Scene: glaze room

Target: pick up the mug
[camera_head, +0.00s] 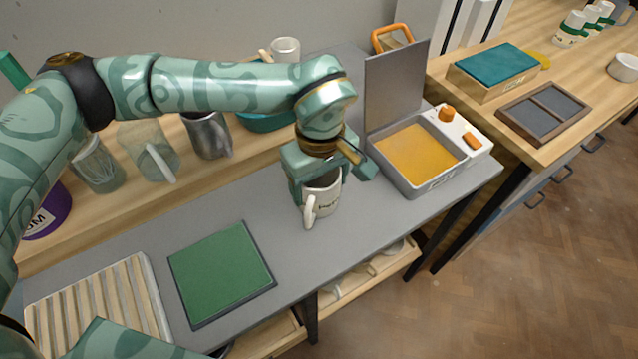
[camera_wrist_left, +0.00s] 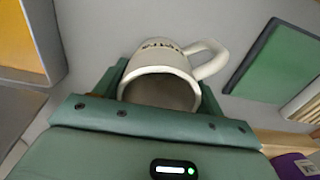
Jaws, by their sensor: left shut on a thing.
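The white mug (camera_head: 325,201) with dark lettering is upright at the grey table, between a green mat and a yellow-filled basin. Its handle points to the left and front in the head view. My left gripper (camera_head: 321,186) comes down from above and is shut on the mug, one finger on each side. In the left wrist view the mug (camera_wrist_left: 160,61) sits between the fingers, with its open mouth towards the camera and its handle at the upper right. I cannot tell whether its base touches the table. My right gripper is not in view.
The green mat (camera_head: 221,272) lies left of the mug, with a slatted wooden rack (camera_head: 99,305) beyond it. The yellow-filled basin (camera_head: 413,147) with a raised lid stands close on the right.

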